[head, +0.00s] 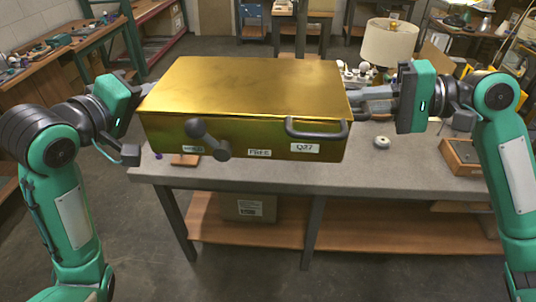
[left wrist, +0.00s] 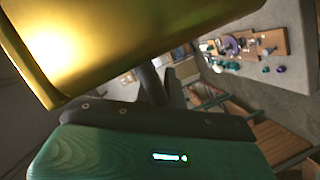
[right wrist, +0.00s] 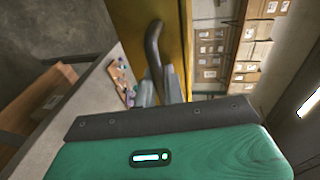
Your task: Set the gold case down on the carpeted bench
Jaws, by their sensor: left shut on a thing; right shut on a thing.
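The gold case (head: 245,95) is a closed box with a shiny lid, a dark front handle, a knobbed lever and small labels. It appears level and raised over the carpeted bench (head: 405,165), whose grey top shows in front and to the right. My left gripper (head: 142,90) is shut on the case's left side, where its fingers show in the left wrist view (left wrist: 162,85). My right gripper (head: 360,101) is shut on the case's right side. The right wrist view shows its fingers (right wrist: 160,88) at a dark side handle (right wrist: 153,45). The case hides much of the bench top.
A cream lampshade (head: 389,42) and small lamp parts stand behind the case at the right. A round white piece (head: 382,142) and a wooden tray (head: 462,157) lie on the bench's right part. A small wooden board (head: 186,159) sits under the case's left front. A cardboard box (head: 247,208) is on the lower shelf.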

